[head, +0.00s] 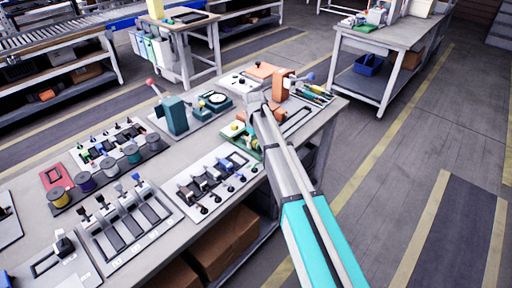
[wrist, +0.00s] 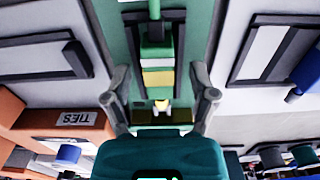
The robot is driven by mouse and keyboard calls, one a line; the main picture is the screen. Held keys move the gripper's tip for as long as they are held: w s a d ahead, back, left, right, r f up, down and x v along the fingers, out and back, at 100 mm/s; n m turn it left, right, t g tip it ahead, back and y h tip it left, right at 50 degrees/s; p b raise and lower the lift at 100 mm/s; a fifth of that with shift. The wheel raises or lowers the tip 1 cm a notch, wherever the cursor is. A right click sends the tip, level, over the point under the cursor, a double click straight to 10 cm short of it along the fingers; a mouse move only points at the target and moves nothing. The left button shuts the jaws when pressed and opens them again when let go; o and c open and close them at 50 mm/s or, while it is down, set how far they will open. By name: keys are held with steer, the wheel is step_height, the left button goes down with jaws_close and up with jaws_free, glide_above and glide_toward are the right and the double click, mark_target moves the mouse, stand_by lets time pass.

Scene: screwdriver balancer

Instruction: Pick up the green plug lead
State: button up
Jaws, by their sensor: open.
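My gripper (head: 256,104) is over the right part of the workbench, beside a green fixture (head: 238,131) with yellow and white blocks. In the wrist view my gripper (wrist: 159,97) is open, its two fingers wide apart with nothing held. The green fixture (wrist: 120,42) lies beyond and between the fingertips there, with a green handle-like part (wrist: 155,32). I cannot tell whether that part belongs to a plug lead. In the head view a small green piece (head: 85,155) stands on a white board at the left, far from my gripper. It may be the green plug lead; it is too small to be sure.
An orange box (head: 280,84) stands close by; its TIES label (wrist: 75,118) shows in the wrist view. A teal device with a red-knobbed lever (head: 176,115) stands left of my gripper. Several spools (head: 84,183) and a slotted board (head: 128,226) crowd the bench's left part.

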stand_by(0.6)
jaws_close()
